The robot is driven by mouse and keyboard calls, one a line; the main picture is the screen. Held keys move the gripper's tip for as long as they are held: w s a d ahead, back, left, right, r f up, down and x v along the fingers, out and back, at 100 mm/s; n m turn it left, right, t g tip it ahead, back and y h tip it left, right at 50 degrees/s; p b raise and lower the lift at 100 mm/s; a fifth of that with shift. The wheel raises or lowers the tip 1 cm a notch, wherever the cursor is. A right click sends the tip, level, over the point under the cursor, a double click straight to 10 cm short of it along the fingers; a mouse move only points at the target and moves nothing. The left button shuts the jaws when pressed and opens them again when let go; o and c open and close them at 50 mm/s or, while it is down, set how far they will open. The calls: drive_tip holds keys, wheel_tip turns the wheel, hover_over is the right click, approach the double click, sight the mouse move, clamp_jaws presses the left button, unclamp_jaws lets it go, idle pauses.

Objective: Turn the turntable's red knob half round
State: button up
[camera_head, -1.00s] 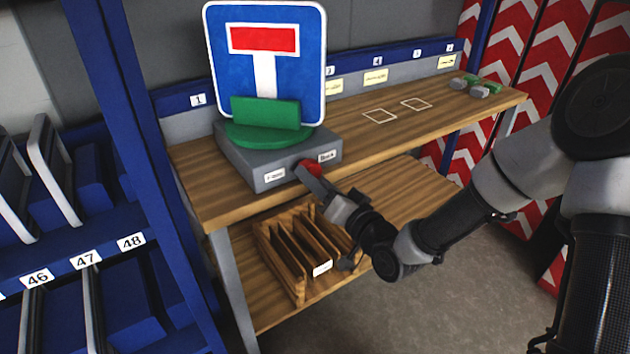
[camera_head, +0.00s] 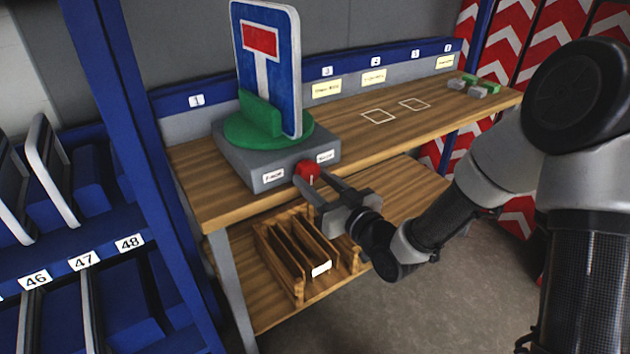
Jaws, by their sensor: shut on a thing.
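The turntable has a grey box base (camera_head: 235,165) and a round green plate (camera_head: 240,131) on top. A blue road sign (camera_head: 276,80) with a white T and a red bar stands upright in a green holder on the plate, turned at an angle to me. The red knob (camera_head: 307,170) is on the front face of the base, between two white labels. My gripper (camera_head: 312,180) is shut on the red knob, with one finger on each side of it. The fingers hide part of the knob, and the label writing is too small to read surely.
The turntable stands on the left end of a wooden workbench (camera_head: 420,122). A wooden slotted rack (camera_head: 283,262) is on the shelf below my gripper. Several small grey and green pieces (camera_head: 474,86) lie at the bench's far right. A blue rack (camera_head: 100,225) stands at the left.

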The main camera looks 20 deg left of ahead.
idle(0.4)
drive_tip(key=o, duration=1)
drive_tip(key=shift+o, duration=0.2)
drive_tip(key=shift+d, duration=0.1)
drive_tip(key=p+v, duration=1.1)
drive_tip(key=v, duration=0.6)
drive_tip(key=shift+s, duration=0.2)
